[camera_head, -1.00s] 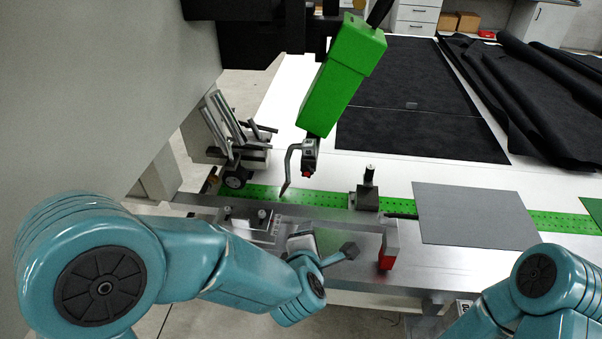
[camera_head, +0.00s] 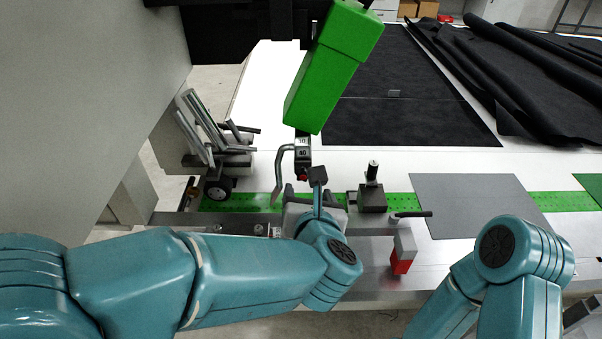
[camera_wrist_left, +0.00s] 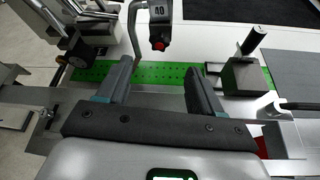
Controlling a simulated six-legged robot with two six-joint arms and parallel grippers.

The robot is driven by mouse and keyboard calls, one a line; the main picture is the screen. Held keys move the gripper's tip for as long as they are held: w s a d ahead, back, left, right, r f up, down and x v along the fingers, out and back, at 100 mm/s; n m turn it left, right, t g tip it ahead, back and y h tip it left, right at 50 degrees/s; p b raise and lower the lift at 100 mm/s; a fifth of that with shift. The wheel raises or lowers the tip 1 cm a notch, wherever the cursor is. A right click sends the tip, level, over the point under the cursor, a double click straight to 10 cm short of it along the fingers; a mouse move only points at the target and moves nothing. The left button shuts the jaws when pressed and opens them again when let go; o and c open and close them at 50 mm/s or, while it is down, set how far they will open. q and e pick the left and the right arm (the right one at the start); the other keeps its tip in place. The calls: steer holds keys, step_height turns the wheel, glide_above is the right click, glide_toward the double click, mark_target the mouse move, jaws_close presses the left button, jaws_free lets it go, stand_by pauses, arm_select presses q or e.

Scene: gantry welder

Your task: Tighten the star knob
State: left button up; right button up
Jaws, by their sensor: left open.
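No star shape can be made out clearly. A small red knob-like part (camera_head: 302,178) sits under the grey block on the welding torch (camera_head: 302,150); it also shows in the left wrist view (camera_wrist_left: 158,46), too small to tell its shape. My left gripper (camera_head: 312,192) is open and empty in front of the torch, partly hidden by my wrist. In the left wrist view its two fingers (camera_wrist_left: 158,72) are spread over the green strip, with the red part beyond and between them, apart from both. My right arm shows at lower right; its gripper is not seen.
A black block with an upright post (camera_head: 372,190) stands right of my left gripper. A red-tipped grey bracket (camera_head: 402,255) is nearer. A wheeled carriage (camera_head: 215,155) stands left. A green box (camera_head: 332,70) hangs above. A grey sheet (camera_head: 475,205) lies flat at right.

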mark_target(303, 176)
arm_select(q)
steer(key=p+x, duration=0.1)
steer(key=x, duration=0.8)
steer(key=shift+p, duration=0.35)
steer(key=shift+w+f, duration=0.1)
steer(key=shift+w, duration=0.1)
steer(key=c, duration=1.1)
